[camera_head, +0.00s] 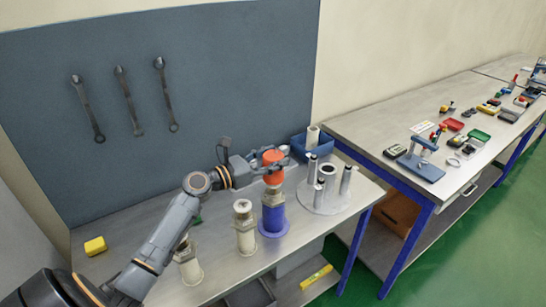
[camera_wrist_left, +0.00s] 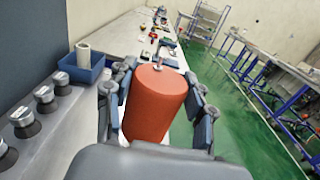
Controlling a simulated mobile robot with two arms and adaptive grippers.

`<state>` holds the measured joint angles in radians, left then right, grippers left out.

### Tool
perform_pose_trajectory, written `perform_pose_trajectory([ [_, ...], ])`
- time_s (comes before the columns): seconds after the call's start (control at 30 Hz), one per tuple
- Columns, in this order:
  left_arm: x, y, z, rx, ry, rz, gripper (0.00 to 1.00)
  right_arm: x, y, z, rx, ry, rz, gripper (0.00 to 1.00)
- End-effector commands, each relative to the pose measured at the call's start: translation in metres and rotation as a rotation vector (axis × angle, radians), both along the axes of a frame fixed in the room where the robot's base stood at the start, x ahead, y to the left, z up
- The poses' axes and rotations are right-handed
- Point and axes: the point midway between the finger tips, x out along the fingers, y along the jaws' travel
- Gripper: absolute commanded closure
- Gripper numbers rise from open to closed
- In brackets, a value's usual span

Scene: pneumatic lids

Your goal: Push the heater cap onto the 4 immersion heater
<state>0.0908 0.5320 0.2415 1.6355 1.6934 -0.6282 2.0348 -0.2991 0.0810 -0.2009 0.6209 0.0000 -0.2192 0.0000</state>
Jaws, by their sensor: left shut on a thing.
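An orange-red cap (camera_head: 273,157) is between the fingers of my left gripper (camera_head: 267,165). In the left wrist view the cap (camera_wrist_left: 157,104) fills the space between both fingers and has a small metal stem on top. Below it stands an upright heater with a metal upper part and a blue sleeve (camera_head: 273,218). The cap is in line over this heater; I cannot tell whether they touch. Two more heaters, with cream sleeves, stand upright on the bench: one (camera_head: 245,230) beside the blue one, one (camera_head: 188,264) partly behind my arm. My right gripper is not in view.
A round pale fixture with several posts (camera_head: 322,198) stands right of the blue heater. A blue bin (camera_head: 321,147) with a white cylinder is behind it. A yellow block (camera_head: 95,246) lies at the bench's left. Wrenches hang on the back panel.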

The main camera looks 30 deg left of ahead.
Motion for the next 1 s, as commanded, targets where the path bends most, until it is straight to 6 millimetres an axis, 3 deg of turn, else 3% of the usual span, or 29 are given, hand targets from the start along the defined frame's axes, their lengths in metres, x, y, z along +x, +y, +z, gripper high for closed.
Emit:
perform_pose_trajectory([
  [1.0, 0.0003, 0.0, 0.0, -0.001, -0.001, 0.0, 0.75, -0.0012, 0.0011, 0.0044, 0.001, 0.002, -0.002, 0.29],
])
